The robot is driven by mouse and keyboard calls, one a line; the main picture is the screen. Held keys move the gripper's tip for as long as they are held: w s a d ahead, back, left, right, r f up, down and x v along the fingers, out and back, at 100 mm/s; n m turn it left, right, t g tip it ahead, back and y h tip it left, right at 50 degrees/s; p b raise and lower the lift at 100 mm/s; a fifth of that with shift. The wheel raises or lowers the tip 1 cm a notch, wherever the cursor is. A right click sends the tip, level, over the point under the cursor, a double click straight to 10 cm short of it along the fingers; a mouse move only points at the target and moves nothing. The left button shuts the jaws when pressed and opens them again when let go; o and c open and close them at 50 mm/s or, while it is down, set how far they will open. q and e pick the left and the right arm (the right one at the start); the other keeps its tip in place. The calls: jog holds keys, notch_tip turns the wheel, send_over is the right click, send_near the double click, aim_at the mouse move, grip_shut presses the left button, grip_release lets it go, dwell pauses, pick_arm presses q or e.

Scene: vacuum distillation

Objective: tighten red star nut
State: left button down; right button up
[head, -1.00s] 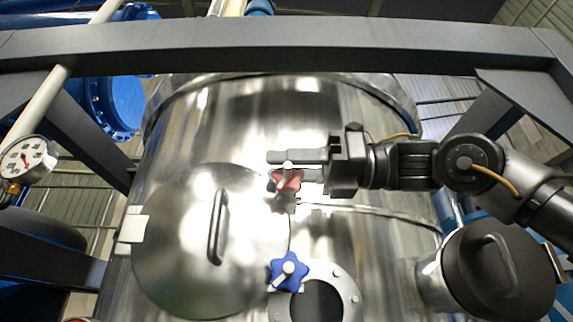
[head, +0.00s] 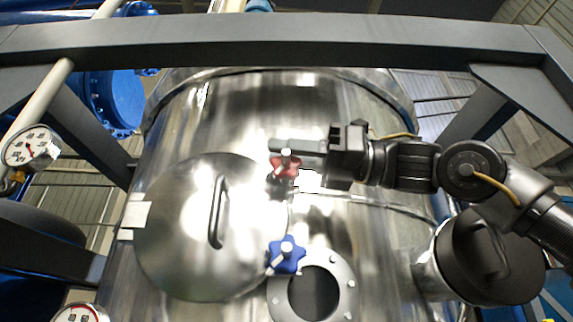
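The red star nut (head: 284,166) with its pale stud tip sits at the right edge of the round steel lid (head: 180,235). My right gripper (head: 285,158) reaches in from the right at the nut. Its dark upper finger lies just above the nut in the picture, beside the stud tip. The lower finger is hard to make out against the bright steel, so I cannot tell whether the fingers grip the nut. My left gripper is not in view.
A blue star nut (head: 286,256) sits lower on the lid's edge, next to a round flanged port (head: 314,291). A dark capped port (head: 488,255) stands at right under my arm. A grey frame beam (head: 280,42) crosses above the tank. A gauge (head: 31,148) is at left.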

jog(key=shift+o, duration=1.1)
jog(key=shift+d, duration=0.15)
jog(key=d+f+b, duration=0.1)
jog(key=d+b, duration=0.1)
jog(key=d, duration=0.8)
jog(key=shift+d+f, duration=0.2)
